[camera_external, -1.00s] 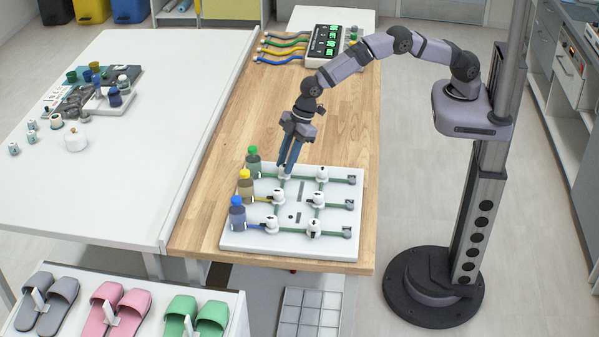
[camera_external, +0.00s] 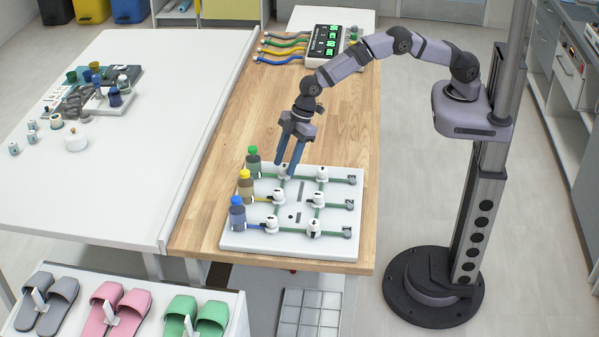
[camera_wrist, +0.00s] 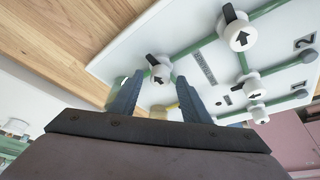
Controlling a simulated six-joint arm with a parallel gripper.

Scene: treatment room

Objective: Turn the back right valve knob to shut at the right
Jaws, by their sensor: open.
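A white valve board (camera_external: 236,240) carries several white knobs with black pointers. My gripper (camera_external: 287,170) points down over the far left knob (camera_external: 284,175), nearest the green-capped bottle. In the wrist view this knob (camera_wrist: 158,72) shows between and just beyond my two open blue fingers (camera_wrist: 156,88), with its black pointer toward the upper left. The fingers hold nothing; whether one touches the knob I cannot tell. The far right knob (camera_external: 322,174) stands apart to the right; it also shows in the wrist view (camera_wrist: 238,36).
Green-capped (camera_external: 253,161), yellow-capped (camera_external: 245,187) and blue-capped (camera_external: 237,214) bottles stand along the board's left side. More knobs (camera_external: 318,199) are in the nearer rows, joined by tubes.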

